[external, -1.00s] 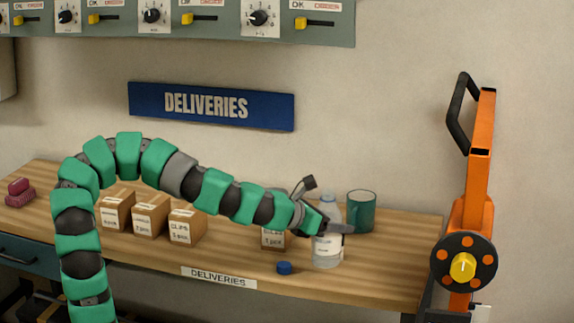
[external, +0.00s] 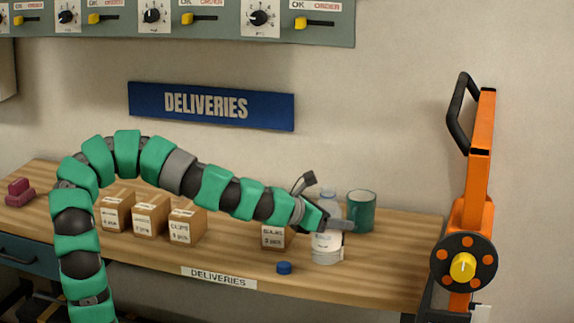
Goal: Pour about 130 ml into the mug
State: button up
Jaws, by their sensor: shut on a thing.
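A clear bottle (external: 327,246) with a white label is upright near the right end of the bench, its neck open. My gripper (external: 338,224) is shut on the bottle's upper part, coming from the left. Whether the bottle's bottom touches the bench is hard to tell. The inside of the mug is hidden. A blue cap (external: 284,267) lies on the bench to the left of the bottle.
Several cardboard boxes stand along the bench, one (external: 274,234) just left of the bottle under my arm. The wooden bench (external: 390,260) is clear to the right of the bottle. An orange lever machine (external: 470,215) stands past the bench's right end.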

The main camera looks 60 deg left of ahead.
notch_tip(320, 180, up, 7)
jog(key=shift+f, duration=0.1)
jog(key=w+a+r+p, duration=0.1)
jog(key=w+a+p, duration=1.3)
jog(key=w+a, duration=0.3)
jog(key=w+a+f+p, duration=0.15)
jog(key=a+p, duration=0.45)
jog(key=a, duration=0.6)
jog(key=f, duration=0.5)
jog(key=shift+w+a, duration=0.15)
jog(key=shift+a, duration=0.05)
